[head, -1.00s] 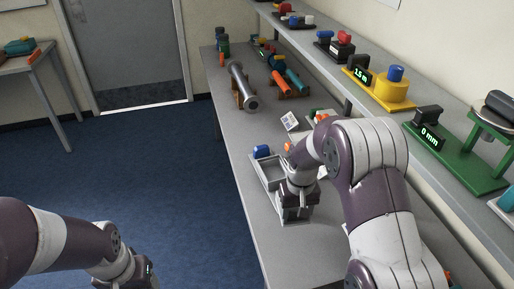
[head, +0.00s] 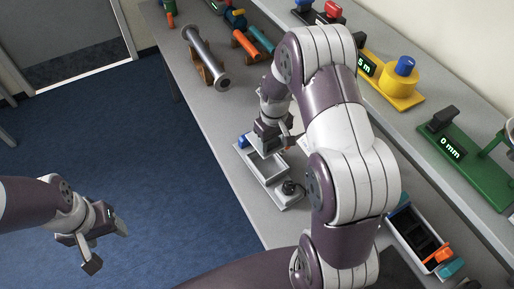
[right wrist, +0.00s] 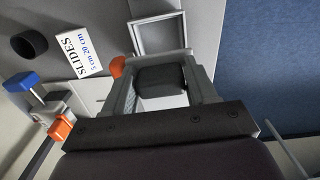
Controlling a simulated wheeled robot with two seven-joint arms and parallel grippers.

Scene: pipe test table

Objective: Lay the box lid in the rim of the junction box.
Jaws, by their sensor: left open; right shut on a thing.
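The junction box (head: 283,160) is a pale grey open rectangular rim on a base on the table. Its rim also shows beyond the fingers in the right wrist view (right wrist: 137,38). My right gripper (head: 265,146) is at the far end of the box in the head view. Its fingers are shut on a dark block, seemingly the knob of the box lid (right wrist: 160,80); the lid plate is mostly hidden. The held piece appears apart from the rim, but its height is unclear. My left gripper (head: 88,250) is open and empty over the floor at left.
A dark round knob (head: 290,188) stands at the near end of the box base. A blue part (head: 243,141) is at its far end. A SLIDES card (right wrist: 79,52) lies beside it. A metal pipe (head: 205,56) lies farther back; a parts bin (head: 415,236) stands right.

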